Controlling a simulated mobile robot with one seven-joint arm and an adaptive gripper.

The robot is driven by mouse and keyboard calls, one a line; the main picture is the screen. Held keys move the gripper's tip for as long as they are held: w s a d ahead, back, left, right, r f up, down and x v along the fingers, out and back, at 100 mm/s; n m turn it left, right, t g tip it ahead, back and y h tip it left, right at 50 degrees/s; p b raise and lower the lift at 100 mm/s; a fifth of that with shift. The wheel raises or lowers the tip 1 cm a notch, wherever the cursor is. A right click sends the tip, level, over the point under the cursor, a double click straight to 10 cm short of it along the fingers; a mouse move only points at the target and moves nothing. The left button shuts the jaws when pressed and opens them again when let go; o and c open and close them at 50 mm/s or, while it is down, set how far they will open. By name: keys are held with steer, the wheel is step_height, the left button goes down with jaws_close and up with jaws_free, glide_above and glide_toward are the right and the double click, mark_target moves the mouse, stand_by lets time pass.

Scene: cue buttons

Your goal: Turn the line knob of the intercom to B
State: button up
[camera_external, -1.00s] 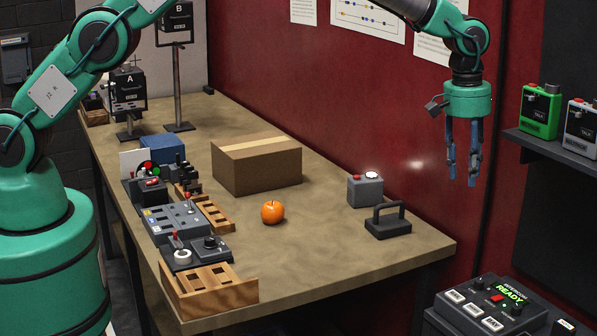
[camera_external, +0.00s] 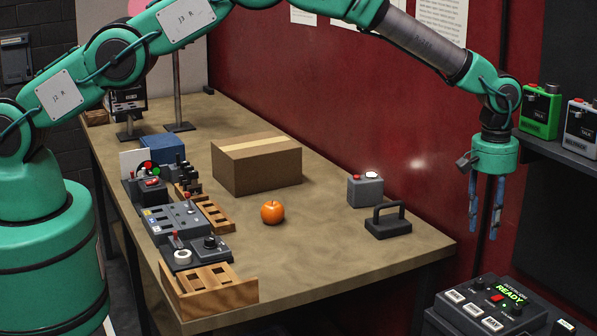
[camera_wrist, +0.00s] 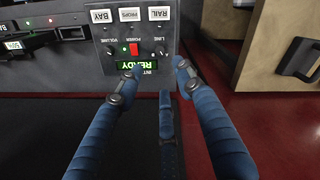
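The intercom (camera_external: 467,322) is a dark box at the bottom right of the external view, with a lit green READY display. In the wrist view the intercom (camera_wrist: 134,48) appears upside down, with its red power switch. The line knob (camera_wrist: 161,52) is a small dark knob at its right there; it also shows at the left of the box in the external view (camera_external: 478,285). Which letter it points to is too small to read. My gripper (camera_external: 483,236) hangs fingers down above the intercom, apart from it. In the wrist view my gripper (camera_wrist: 154,74) has its blue fingers spread and empty.
A shelf with green (camera_external: 540,112) and grey (camera_external: 582,128) talk units stands right of my gripper. The table (camera_external: 330,255) at left holds a cardboard box (camera_external: 257,165), an orange (camera_external: 272,212), a grey button box (camera_external: 365,190) and a black handled block (camera_external: 388,222).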

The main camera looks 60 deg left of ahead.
mark_target(479, 280)
steer(key=shift+f, duration=0.15)
steer(key=shift+w+d+f+p, duration=0.1)
steer(key=shift+f+p, duration=0.4)
steer(key=shift+f, duration=2.9)
steer(key=shift+w+d+f+p, duration=0.1)
steer(key=shift+f+p, duration=0.35)
steer(key=shift+f, duration=2.9)
steer(key=shift+c, duration=0.2)
jaws_close()
